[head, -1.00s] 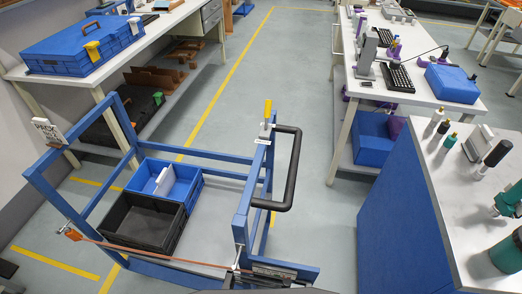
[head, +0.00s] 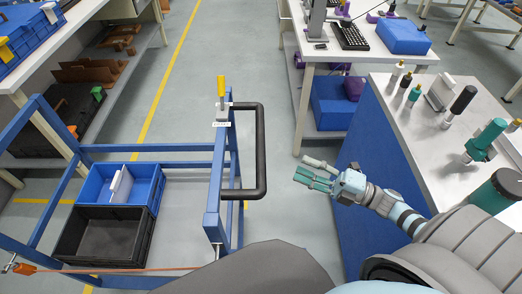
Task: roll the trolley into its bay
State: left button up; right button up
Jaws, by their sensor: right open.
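The trolley (head: 216,180) is a blue frame at the left of the head view, with a black push handle (head: 262,150) on its right side. A yellow-topped lever (head: 221,88) stands on the frame near the handle. A blue crate (head: 146,180) and a black crate (head: 104,236) sit on its deck. An orange strap (head: 110,270) runs across its near end. My right gripper (head: 308,174) is open and empty, to the right of the handle and apart from it. My left gripper is not in view. The bay cannot be made out for certain.
Yellow floor lines (head: 163,85) run beyond the trolley. A bench (head: 20,95) with shelves is at the left. A white table (head: 310,80) with a keyboard (head: 350,36) is at the back right. A blue cabinet (head: 375,170) stands right of my gripper. Grey floor lies between.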

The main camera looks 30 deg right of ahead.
aim_at(261, 149)
jog(key=p+x, duration=0.1)
jog(key=x, duration=1.2)
jog(key=shift+w+r, duration=0.15)
jog(key=shift+w, duration=0.1)
grip_shut()
